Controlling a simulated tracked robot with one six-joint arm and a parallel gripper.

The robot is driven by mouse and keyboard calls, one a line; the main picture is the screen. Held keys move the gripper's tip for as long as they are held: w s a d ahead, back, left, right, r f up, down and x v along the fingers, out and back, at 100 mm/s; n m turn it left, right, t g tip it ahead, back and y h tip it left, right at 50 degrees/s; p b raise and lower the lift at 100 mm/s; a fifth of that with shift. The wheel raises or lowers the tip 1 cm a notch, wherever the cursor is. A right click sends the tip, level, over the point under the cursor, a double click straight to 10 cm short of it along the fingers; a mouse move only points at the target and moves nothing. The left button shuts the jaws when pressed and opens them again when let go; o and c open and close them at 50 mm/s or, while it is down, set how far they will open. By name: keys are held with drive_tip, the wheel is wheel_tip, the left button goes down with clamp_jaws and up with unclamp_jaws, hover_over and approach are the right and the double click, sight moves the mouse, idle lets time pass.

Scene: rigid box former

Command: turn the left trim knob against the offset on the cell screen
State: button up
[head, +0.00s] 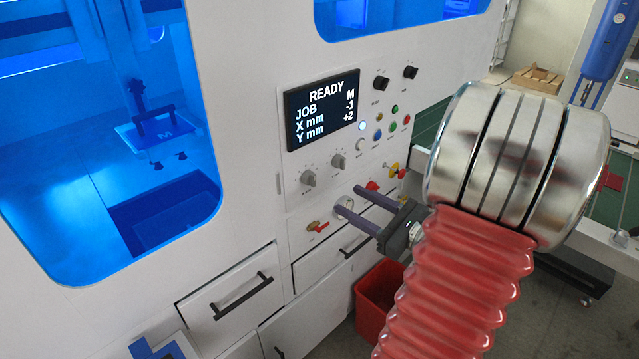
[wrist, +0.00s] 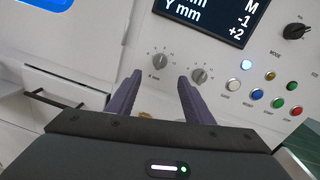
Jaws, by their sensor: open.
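The cell screen (head: 322,108) reads READY, JOB M, X mm -1, Y mm +2. The left trim knob (head: 308,178) is a grey dial on the white panel below the screen. The right trim knob (head: 338,161) sits beside it. My gripper (head: 350,198) is open and empty, its two purple fingers pointing at the panel, lower than the knobs. In the wrist view the left knob (wrist: 160,61) shows beyond and between the fingertips (wrist: 159,77), apart from them. The right knob (wrist: 200,75) shows just beyond the right finger there. The knob's scale numbers are too small to read.
Coloured buttons (head: 378,134) and two black selector knobs (head: 381,83) are right of the screen. Drawers with black handles (head: 241,297) and a red bin (head: 377,300) are lower down.

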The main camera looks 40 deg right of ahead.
sight(315, 181)
drive_tip(key=w, duration=0.7)
drive_tip(key=w+a, duration=0.1)
drive_tip(key=w, duration=0.3)
drive_tip(key=shift+w+a, duration=0.1)
drive_tip(key=shift+w, duration=0.15)
drive_tip(key=shift+c, duration=0.5)
drive_tip(key=c, duration=0.9)
drive_tip(key=shift+c, duration=0.2)
